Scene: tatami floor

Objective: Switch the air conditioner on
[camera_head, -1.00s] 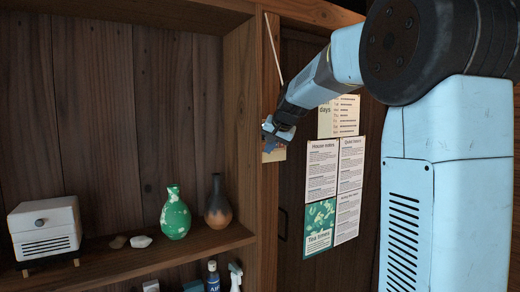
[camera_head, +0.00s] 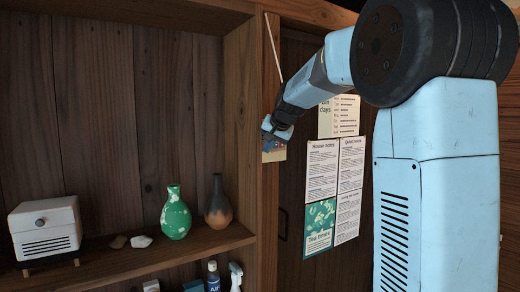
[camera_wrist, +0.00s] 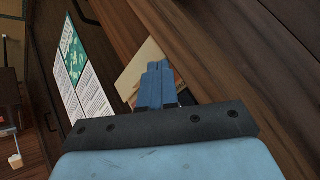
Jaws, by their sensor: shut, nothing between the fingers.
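My gripper (camera_head: 268,141) is at the wooden post (camera_head: 268,205) between the shelf and the door, in front of a small cream-coloured plate or card (camera_head: 275,155). In the wrist view my blue fingers (camera_wrist: 155,82) are shut together with nothing between them. Their tips overlap the cream plate (camera_wrist: 140,65) there, with some reddish detail beside them. Whether they touch it I cannot tell. My fingers hide most of the plate. I cannot make out a switch on it. No air conditioner is clearly identifiable; a thin pale rod or cord (camera_head: 274,48) runs above my gripper.
The shelf (camera_head: 150,262) at left holds a white box-shaped appliance (camera_head: 45,229), a green vase (camera_head: 175,215), a dark vase (camera_head: 218,203) and small stones. A spray bottle (camera_head: 236,276) stands lower. Several paper notices (camera_head: 322,170) hang on the door to the right.

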